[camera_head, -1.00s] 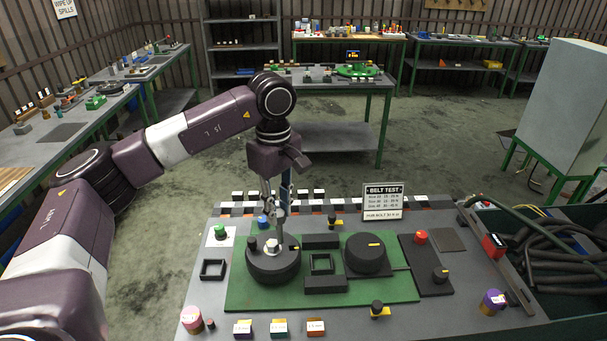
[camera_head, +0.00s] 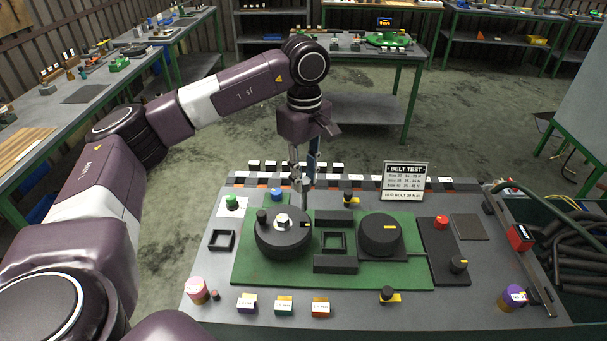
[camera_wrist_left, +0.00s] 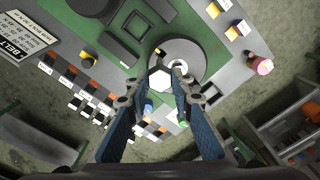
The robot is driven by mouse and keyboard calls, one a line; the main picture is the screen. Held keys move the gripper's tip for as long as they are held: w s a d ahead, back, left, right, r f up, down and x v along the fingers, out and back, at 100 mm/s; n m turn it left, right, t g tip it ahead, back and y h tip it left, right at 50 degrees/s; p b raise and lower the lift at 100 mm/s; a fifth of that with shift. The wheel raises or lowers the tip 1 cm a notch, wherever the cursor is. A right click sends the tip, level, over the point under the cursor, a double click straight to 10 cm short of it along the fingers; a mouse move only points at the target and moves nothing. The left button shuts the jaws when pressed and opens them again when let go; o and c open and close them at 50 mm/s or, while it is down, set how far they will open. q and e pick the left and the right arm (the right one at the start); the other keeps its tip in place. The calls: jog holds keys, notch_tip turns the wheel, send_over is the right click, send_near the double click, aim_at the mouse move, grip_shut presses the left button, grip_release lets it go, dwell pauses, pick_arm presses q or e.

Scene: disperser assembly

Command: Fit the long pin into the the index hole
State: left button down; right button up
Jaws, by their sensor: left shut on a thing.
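My left gripper (camera_head: 304,184) is above the back right edge of a round black disc (camera_head: 282,240). In the left wrist view, its blue-padded fingers (camera_wrist_left: 157,88) close around a pale hexagonal end, which I take for the long pin (camera_wrist_left: 158,80). I cannot make out the index hole. My right gripper is not in view.
A second black disc (camera_head: 380,234) with a yellow mark stands to the right on the green plate (camera_head: 255,278). Black blocks and a square frame (camera_head: 335,242) lie between the discs. A belt test sign (camera_head: 404,180) stands behind. Labelled blocks line the front.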

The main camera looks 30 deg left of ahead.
pick_arm(q)
jog(key=shift+s+f+b, duration=0.1)
jog(key=shift+f+b, duration=0.2)
jog(key=shift+f, duration=0.3)
jog(key=shift+s+f+b, duration=0.1)
jog(key=shift+f+b, duration=0.2)
jog(key=shift+f, duration=0.05)
notch_tip(320, 180, down, 2)
jog(key=shift+f+b, duration=0.1)
jog(key=shift+b, duration=0.65)
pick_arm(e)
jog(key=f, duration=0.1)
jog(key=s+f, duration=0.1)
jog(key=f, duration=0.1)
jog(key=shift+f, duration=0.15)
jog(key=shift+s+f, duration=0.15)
pick_arm(q)
jog(key=shift+f+b, duration=0.1)
jog(key=shift+b, duration=0.2)
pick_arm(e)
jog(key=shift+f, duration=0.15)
pick_arm(q)
jog(key=shift+f+b, duration=2.95)
jog(key=shift+f, duration=1.05)
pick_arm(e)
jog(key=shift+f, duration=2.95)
